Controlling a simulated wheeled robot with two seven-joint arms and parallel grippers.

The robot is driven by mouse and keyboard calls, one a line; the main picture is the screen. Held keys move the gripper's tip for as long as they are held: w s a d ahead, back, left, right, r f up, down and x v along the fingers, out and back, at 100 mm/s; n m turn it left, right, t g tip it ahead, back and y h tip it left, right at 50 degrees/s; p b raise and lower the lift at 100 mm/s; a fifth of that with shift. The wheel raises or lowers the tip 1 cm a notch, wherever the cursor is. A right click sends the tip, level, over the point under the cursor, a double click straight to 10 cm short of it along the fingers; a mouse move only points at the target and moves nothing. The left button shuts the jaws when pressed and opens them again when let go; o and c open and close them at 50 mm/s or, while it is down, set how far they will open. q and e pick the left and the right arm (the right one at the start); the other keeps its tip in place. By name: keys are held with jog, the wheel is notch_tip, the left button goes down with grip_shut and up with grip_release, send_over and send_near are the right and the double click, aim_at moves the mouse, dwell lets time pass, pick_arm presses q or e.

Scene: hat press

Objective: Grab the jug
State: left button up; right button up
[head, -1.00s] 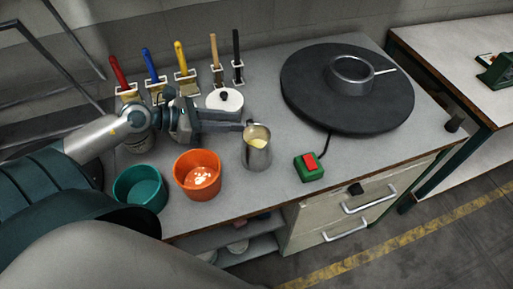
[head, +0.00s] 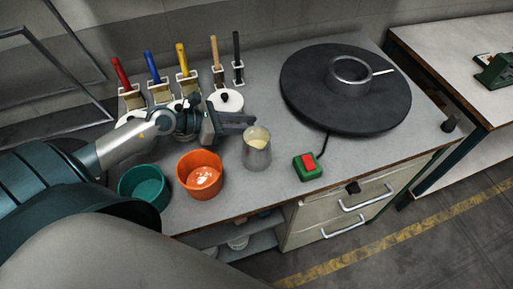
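The jug (head: 257,152) is a small silver metal pitcher with pale yellow contents. It stands upright on the grey worktop, right of the orange bowl. My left gripper (head: 248,122) comes in from the left, with its fingers pointing right, just behind and left of the jug's rim. The jug's handle is not clearly seen. Whether the fingers are apart, or touch the jug, cannot be told from this angle. My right gripper is not in view.
An orange bowl (head: 199,175) and a teal bowl (head: 143,187) stand left of the jug. A white lidded pot (head: 229,101) is behind my gripper. A green box with a red button (head: 307,166) and a large dark round plate (head: 310,95) are to the right. Several coloured-handled tools stand at the back.

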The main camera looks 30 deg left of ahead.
pick_arm(q)
grip_shut()
dwell(1.4)
